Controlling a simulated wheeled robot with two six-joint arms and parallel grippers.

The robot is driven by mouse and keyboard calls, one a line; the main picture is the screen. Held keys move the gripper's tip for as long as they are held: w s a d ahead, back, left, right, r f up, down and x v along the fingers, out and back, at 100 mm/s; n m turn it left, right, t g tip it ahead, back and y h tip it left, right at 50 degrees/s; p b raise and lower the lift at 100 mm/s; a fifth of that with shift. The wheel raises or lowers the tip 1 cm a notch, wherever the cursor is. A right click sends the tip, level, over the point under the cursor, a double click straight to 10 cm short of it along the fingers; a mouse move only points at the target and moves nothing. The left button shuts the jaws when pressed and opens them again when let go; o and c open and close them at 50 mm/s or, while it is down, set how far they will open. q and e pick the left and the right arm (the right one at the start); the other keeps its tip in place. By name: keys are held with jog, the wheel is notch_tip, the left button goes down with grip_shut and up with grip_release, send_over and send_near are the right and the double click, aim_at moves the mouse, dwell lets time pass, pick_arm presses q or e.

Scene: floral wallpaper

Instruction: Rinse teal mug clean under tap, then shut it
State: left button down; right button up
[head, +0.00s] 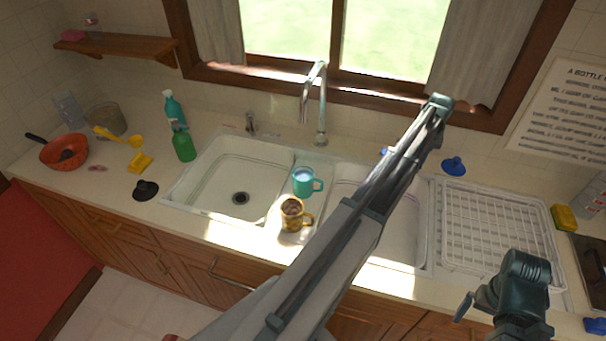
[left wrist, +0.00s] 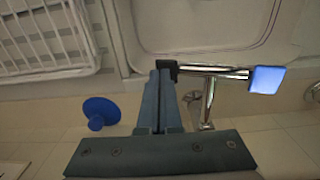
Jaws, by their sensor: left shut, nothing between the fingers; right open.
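The teal mug (head: 303,182) stands upright on the divider between the two sink basins, its handle to the right and its inside pale. The chrome tap (head: 315,95) arches above and behind it; I see no water stream below its spout. In the left wrist view, my left gripper (left wrist: 160,74) is shut and empty, its tips beside a chrome tap lever (left wrist: 220,71) with a blue end; I cannot tell if they touch. In the head view my left arm hides this gripper. My right gripper (head: 508,303) is open and empty over the right end of the counter.
Green bottles (head: 183,146) stand left of the sink. The left basin (head: 215,178) is empty.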

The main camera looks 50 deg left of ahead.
pick_arm(q)
jog(key=shift+w+d, duration=0.4)
jog(key=shift+d, duration=0.25)
jog(key=shift+w+d, duration=0.4)
jog(key=shift+d, duration=0.25)
jog(key=shift+r, duration=0.1)
notch_tip(320, 180, up, 7)
jog(key=p, duration=0.7)
jog(key=s+d+f+m+b, duration=0.2)
jog(key=s+d+m, duration=0.1)
jog(key=s+d, duration=0.5)
jog(key=s+d+f+m+b, duration=0.2)
jog(key=s+d, duration=0.6)
jog(key=s, duration=0.7)
jog(key=s+d+f+m+y+b, duration=0.1)
jog(key=s+d+f+m+b, duration=0.2)
jog(key=s+d+m, duration=0.2)
jog(key=s+d, duration=0.3)
jog(key=s, duration=0.4)
jog(key=shift+d+f, duration=0.25)
